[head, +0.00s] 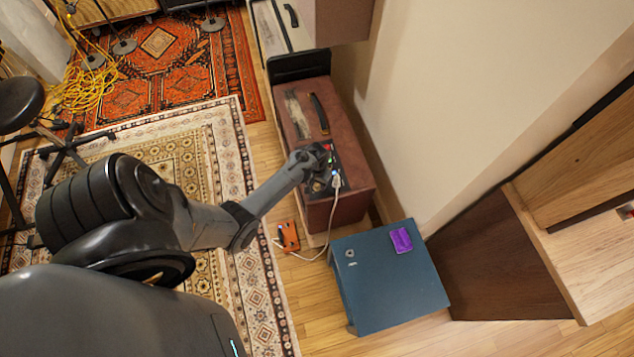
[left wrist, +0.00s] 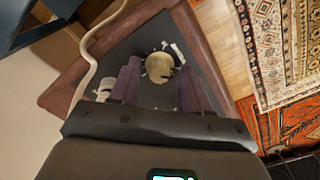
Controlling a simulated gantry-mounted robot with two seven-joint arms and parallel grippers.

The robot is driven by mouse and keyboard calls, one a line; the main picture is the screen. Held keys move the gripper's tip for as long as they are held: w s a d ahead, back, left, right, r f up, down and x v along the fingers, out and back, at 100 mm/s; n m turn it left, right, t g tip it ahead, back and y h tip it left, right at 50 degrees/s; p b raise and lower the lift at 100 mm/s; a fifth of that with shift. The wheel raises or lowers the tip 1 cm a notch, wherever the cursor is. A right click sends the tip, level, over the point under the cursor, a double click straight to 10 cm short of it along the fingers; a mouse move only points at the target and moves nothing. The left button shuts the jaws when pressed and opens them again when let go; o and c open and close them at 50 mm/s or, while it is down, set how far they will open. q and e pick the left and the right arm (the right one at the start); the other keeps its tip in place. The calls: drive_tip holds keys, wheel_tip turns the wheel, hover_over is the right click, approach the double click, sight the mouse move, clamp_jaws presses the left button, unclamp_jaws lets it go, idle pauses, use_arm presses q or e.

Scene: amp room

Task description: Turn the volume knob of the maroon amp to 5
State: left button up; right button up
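The maroon amp (head: 350,192) stands right of centre in the head view, its dark control panel (head: 348,153) facing up. My left gripper (head: 324,178) is over that panel and hides part of it. In the left wrist view, a round cream knob (left wrist: 160,67) sits on the dark panel (left wrist: 125,48) with white marks around it. The fingers of my left gripper (left wrist: 158,76) are apart, one on each side of the knob, with small gaps showing. The knob's labels and setting are too small to read. My right gripper is not in view.
A white cable (head: 325,232) plugs into the panel and hangs down to an orange pedal (head: 288,236) on the floor. A blue box (head: 385,285) with a purple object (head: 401,240) stands nearby. A wall is close on the right; patterned rugs (head: 225,165) lie left.

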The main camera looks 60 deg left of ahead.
use_arm(q)
clamp_jaws()
